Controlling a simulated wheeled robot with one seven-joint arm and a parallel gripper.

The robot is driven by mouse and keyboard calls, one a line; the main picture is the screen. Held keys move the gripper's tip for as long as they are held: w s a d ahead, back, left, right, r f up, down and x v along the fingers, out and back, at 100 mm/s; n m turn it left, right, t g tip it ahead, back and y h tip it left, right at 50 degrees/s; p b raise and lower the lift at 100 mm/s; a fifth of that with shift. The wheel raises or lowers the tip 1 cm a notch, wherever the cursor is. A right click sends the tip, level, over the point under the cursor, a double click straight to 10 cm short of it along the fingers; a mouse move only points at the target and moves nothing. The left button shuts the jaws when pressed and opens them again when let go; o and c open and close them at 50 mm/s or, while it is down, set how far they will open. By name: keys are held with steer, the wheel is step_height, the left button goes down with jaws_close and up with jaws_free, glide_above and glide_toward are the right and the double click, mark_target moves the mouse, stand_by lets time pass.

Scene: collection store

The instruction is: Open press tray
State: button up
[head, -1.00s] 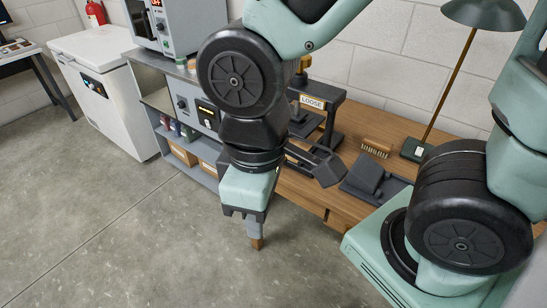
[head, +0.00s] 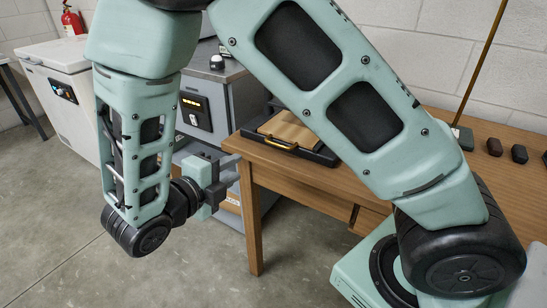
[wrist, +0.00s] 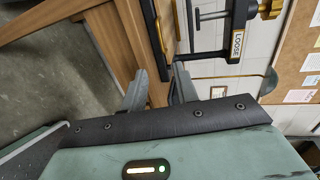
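The press tray (head: 316,153) is dark with a pale wooden board on it and a brass-coloured bar handle (head: 281,147) on its front, at the left end of the wooden desk. In the wrist view, the handle (wrist: 160,34) shows on a dark edge just beyond my fingertips. The dark press (wrist: 211,53) carries a "LOOSE" label there; my arm hides most of it in the head view. My gripper (head: 232,168) is left of the desk corner, pointing towards the tray side. In the wrist view, my gripper (wrist: 160,80) is open, its fingers apart with nothing visible between them.
The wooden desk (head: 325,180) has small dark objects (head: 506,150) at its right. A grey cabinet with a lit panel (head: 194,108) stands close behind my gripper. A white chest (head: 70,98) is at far left. The floor in front is clear.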

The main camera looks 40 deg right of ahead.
steer(key=b+x, duration=0.2)
steer(key=x, duration=1.5)
steer(key=shift+s+d, duration=0.1)
jaws_close()
